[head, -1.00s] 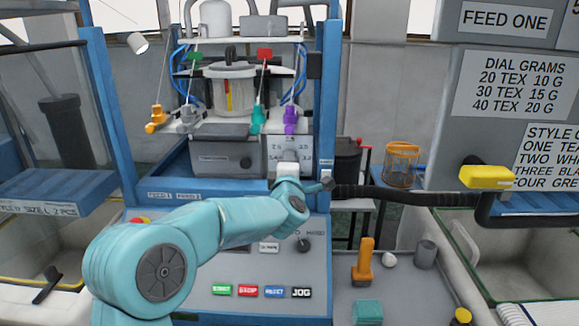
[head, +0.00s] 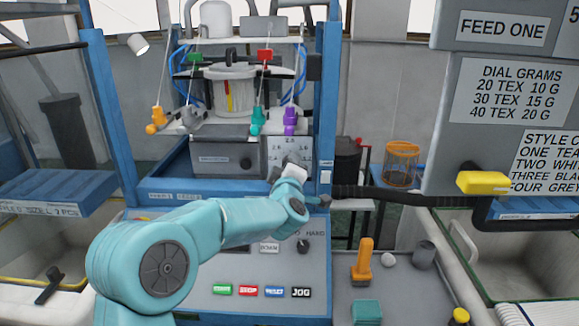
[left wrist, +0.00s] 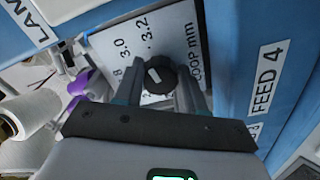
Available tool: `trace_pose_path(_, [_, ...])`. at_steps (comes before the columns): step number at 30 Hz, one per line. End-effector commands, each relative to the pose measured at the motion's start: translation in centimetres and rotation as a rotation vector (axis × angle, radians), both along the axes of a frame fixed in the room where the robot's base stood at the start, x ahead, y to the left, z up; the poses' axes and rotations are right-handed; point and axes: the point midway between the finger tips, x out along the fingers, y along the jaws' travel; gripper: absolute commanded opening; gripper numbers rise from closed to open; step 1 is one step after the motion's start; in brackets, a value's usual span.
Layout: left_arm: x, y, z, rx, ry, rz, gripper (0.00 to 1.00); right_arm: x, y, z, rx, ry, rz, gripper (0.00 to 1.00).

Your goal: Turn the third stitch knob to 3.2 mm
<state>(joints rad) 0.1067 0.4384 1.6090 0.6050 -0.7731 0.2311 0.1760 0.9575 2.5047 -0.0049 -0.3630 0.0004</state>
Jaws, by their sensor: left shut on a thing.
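The stitch knob (left wrist: 158,75) is black and round with a white mark on its face. It stands on a white dial plate (left wrist: 125,40) printed with 3.0, 3.2 and "loop mm". The mark lies toward the numbered side, but I cannot tell which number it meets. My left gripper (left wrist: 160,88) is shut on the knob, one finger on each side. In the head view, the dial plate (head: 279,147) is at the right of the machine front, with my left gripper (head: 287,168) over its lower part and hiding much of the knob. My right gripper is out of view.
A blue post (head: 327,110) rises just right of the dial. Coloured yarn guides, including a purple one (head: 290,121), hang just above it. A control panel with buttons (head: 248,290) lies below. An orange-handled tool (head: 363,262) stands on the grey tray at right.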

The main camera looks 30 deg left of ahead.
Motion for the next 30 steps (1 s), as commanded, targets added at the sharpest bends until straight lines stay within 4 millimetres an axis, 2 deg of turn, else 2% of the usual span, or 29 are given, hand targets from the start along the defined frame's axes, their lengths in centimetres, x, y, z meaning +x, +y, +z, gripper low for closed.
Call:
trace_pose_path(1, [0.1, -0.3, -0.6, -0.003, 0.013, -0.007, 0.09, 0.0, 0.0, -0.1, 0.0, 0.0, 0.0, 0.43])
trace_pose_path(9, [0.1, -0.3, -0.7, -0.005, 0.014, -0.007, 0.09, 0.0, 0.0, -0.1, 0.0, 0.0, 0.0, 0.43])
trace_pose_path(10, [0.1, -0.3, -0.7, -0.005, 0.014, -0.007, 0.46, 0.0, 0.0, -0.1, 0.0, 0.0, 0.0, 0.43])
trace_pose_path(12, [0.1, -0.3, -0.6, -0.005, 0.012, -0.007, 0.65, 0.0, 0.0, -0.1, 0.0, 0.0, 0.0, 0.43])
trace_pose_path(23, [-0.4, -0.4, -0.3, -0.003, 0.004, -0.003, 0.65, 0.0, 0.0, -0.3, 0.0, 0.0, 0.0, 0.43])
trace_pose_path(26, [-1.6, -1.2, -0.3, -0.003, 0.002, -0.004, 0.65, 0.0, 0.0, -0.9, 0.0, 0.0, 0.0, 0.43])
trace_pose_path(30, [-4.5, -3.0, -0.5, -0.001, 0.002, -0.005, 0.65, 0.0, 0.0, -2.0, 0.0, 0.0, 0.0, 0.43])
